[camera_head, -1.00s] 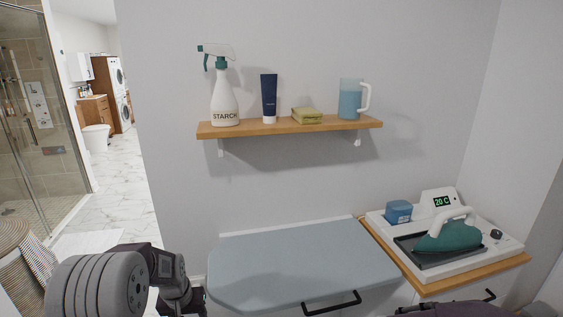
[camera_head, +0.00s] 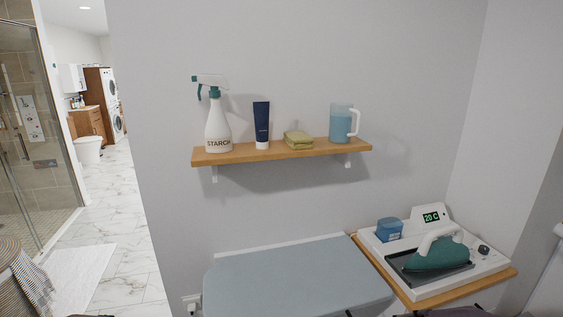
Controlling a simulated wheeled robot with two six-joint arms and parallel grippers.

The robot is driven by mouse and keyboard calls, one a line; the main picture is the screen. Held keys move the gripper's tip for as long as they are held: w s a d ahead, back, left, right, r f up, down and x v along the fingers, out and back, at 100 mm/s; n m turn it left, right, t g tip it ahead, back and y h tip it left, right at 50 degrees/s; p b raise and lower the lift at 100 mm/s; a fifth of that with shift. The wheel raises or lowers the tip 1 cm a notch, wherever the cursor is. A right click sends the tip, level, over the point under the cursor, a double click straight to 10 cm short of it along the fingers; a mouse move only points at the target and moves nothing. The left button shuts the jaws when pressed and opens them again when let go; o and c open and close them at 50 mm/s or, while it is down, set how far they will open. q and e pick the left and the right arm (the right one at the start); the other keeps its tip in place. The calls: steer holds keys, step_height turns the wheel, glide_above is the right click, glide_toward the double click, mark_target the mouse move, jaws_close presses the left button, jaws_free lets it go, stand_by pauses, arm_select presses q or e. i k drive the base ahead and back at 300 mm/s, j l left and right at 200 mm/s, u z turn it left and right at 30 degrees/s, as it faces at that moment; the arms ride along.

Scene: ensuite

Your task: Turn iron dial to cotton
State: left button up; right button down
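The iron (camera_head: 437,251) is teal with a white handle. It rests on the dark plate of a white iron station (camera_head: 421,292) at the lower right. A small dark dial (camera_head: 483,250) sits on the station's right side; its markings are too small to read. A display (camera_head: 431,217) at the back of the station reads 20 C. Neither gripper shows in the head view; only dark bits of my arms show at the bottom edge.
A blue-grey ironing board (camera_head: 290,279) lies left of the station. A blue container (camera_head: 389,229) stands on the station.

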mark_target(483, 249)
steer(key=l+z, duration=0.1)
steer(key=z, duration=0.65)
steer(key=i+l+z, duration=0.1)
steer(key=z, duration=0.7)
